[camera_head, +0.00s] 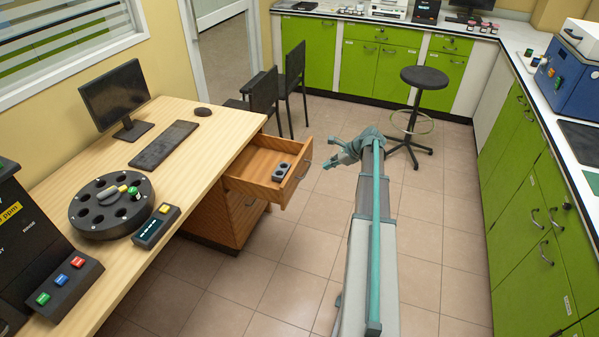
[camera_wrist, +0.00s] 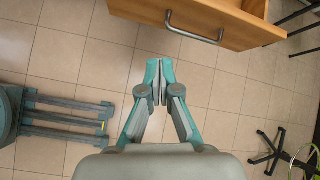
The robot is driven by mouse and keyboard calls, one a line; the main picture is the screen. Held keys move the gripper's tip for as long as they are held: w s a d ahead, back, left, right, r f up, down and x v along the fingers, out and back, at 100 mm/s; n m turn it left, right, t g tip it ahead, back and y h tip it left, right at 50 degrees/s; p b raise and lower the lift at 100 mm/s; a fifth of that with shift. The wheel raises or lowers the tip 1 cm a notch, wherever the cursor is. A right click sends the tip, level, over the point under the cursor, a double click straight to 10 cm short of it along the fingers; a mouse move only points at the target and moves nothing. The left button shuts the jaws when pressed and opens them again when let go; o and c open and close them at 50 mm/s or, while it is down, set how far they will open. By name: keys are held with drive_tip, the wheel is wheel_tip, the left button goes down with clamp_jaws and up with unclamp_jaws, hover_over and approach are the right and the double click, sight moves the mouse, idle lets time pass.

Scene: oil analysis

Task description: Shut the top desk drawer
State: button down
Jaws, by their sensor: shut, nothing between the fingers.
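The top desk drawer (camera_head: 268,168) is pulled out from the wooden desk (camera_head: 226,118), and a small dark block with holes (camera_head: 282,172) lies inside it. In the wrist view the drawer front (camera_wrist: 215,20) with its grey metal handle (camera_wrist: 194,30) is at the top. My gripper (camera_wrist: 158,64) is shut and empty, with its fingertips below the handle in that picture and apart from it. In the head view my gripper (camera_head: 329,163) is to the right of the drawer front, over the floor.
A black stool (camera_head: 425,78) stands beyond my arm, and dark chairs (camera_head: 278,88) stand behind the desk. Green cabinets (camera_head: 530,190) line the right side. On the desk are a monitor (camera_head: 115,95), a keyboard (camera_head: 164,144) and a round sample carousel (camera_head: 110,204). The tiled floor before the drawer is clear.

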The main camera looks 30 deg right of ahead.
sight(293, 173)
drive_tip(key=w+a+f+m+p, duration=0.1)
drive_tip(key=w+a+f, duration=0.1)
drive_tip(key=w, duration=0.1)
drive_tip(key=w+a+f+m+p, duration=0.1)
drive_tip(key=w+a+f, duration=0.1)
drive_tip(key=w+a+f+m+p, duration=0.1)
drive_tip(key=w+a+f, duration=0.1)
drive_tip(key=w+a, duration=0.1)
drive_tip(key=shift+w+f+m+y, duration=0.3)
drive_tip(key=shift+w+a, duration=0.35)
drive_tip(key=shift+w, duration=0.05)
drive_tip(key=shift+w, duration=0.1)
